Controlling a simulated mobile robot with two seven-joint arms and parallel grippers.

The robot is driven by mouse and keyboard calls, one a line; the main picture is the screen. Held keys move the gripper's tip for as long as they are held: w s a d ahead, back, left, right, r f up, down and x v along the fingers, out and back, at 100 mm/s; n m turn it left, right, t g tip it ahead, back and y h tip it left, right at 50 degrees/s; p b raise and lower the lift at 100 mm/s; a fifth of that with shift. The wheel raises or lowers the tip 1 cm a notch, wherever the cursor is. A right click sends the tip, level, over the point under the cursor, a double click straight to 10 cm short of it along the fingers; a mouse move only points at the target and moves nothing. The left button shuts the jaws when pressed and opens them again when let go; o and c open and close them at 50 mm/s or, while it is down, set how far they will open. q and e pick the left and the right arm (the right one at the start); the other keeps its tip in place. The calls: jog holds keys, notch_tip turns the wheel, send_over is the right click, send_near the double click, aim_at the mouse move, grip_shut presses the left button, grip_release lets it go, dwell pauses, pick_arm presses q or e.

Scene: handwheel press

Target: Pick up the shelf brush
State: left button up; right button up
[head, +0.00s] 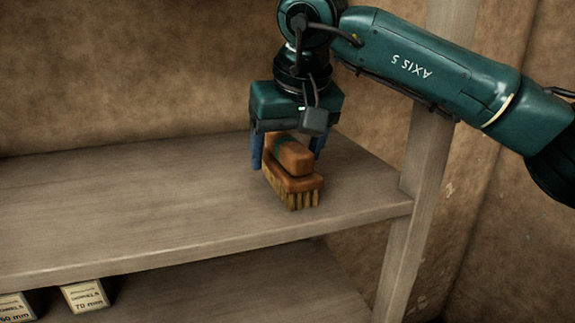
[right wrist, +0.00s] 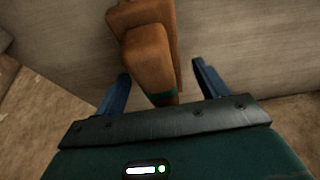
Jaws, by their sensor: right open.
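The shelf brush (head: 294,184) has a brown wooden body with a raised grip block and pale bristles. It stands bristles down on the upper shelf (head: 130,210), near the shelf's right end. My right gripper (head: 288,160) points down over the brush, open, with one blue finger on each side of the grip block. In the right wrist view the brush (right wrist: 150,55) lies between the fingertips of my right gripper (right wrist: 160,82), with gaps visible on both sides. A green band crosses the block. My left gripper is in neither view.
A wooden post (head: 420,160) stands at the shelf's right end, close to my right arm. Small labelled boxes (head: 84,296) sit on the lower shelf (head: 230,285). A brown wall (head: 100,80) is behind. The upper shelf left of the brush is clear.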

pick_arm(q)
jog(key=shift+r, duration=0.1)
pick_arm(e)
jog(key=c, duration=1.2)
jog(key=shift+o, duration=0.2)
